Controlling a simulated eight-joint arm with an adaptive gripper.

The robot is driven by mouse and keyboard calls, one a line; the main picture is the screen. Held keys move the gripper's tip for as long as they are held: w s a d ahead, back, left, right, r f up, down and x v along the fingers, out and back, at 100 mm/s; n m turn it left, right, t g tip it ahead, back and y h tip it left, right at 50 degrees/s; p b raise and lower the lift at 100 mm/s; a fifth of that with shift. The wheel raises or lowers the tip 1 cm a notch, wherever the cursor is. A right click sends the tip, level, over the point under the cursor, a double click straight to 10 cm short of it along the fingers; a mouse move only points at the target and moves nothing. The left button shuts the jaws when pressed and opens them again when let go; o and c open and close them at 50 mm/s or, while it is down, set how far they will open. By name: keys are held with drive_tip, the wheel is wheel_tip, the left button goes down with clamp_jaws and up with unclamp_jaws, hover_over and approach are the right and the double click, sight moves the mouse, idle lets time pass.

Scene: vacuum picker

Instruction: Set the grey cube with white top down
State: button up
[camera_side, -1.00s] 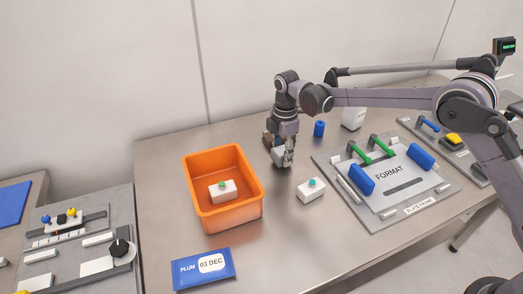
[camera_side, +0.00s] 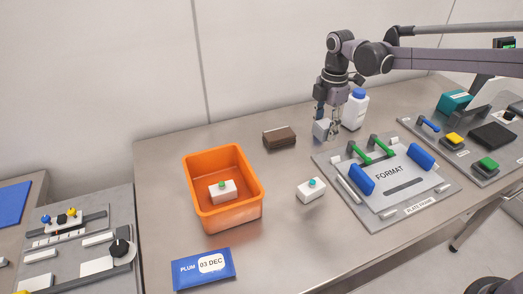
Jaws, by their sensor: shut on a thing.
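My gripper (camera_side: 328,127) is shut on the grey cube with white top (camera_side: 321,130). The cube is at the back left corner of the format plate, in front of a white bottle with a blue cap (camera_side: 355,108). It appears close to the table, but I cannot tell whether it touches the table or the plate's edge. The fingers hide part of the cube.
An orange bin (camera_side: 249,208) holds a white block with a green knob (camera_side: 222,190). A similar white block (camera_side: 311,190) stands on the table (camera_side: 290,240). A brown block (camera_side: 279,137) lies behind. The format plate (camera_side: 405,202) has green handles and blue clamps. A blue label card (camera_side: 204,269) lies in front.

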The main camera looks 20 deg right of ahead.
drive_tip(key=s+a, duration=0.3)
drive_tip(key=s, duration=0.6)
drive_tip(key=s+a, duration=0.4)
drive_tip(key=s, duration=0.5)
hover_over(294, 238)
drive_tip(key=shift+m, duration=0.3)
wheel_tip(294, 238, down, 7)
drive_tip(key=shift+d, duration=0.1)
drive_tip(key=shift+f, duration=2.05)
drive_tip(key=shift+f, duration=0.15)
drive_tip(key=o, duration=1.2)
drive_tip(key=shift+c, duration=0.2)
